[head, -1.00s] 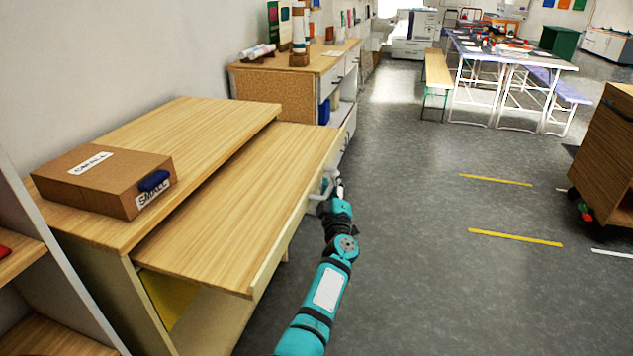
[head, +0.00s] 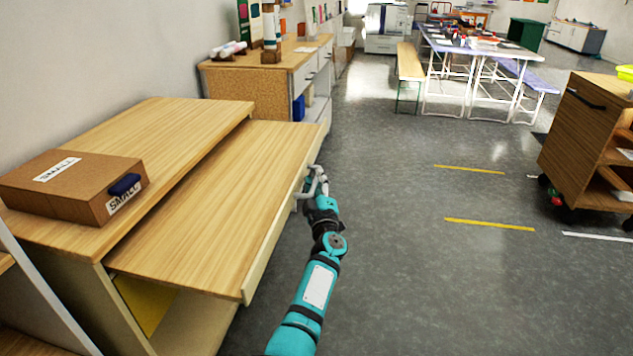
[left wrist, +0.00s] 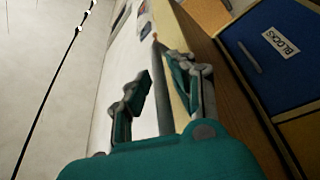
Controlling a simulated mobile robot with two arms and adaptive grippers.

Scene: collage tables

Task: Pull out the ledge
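The ledge (head: 215,205) is a light wood board. It sticks out from under the fixed desk top (head: 165,130) toward the right, with a pale front edge. My left gripper (head: 313,180) is at that front edge, toward its far end. The exact contact is partly hidden by the fingers. My right gripper is in neither view.
A brown box labelled SMALL (head: 70,185) lies on the desk top. A cabinet (head: 245,88) stands beyond the desk. A blue bin labelled BLOCKS (left wrist: 275,50) shows beside the gripper. The floor (head: 400,270) right of my arm is clear up to a wooden cart (head: 580,130).

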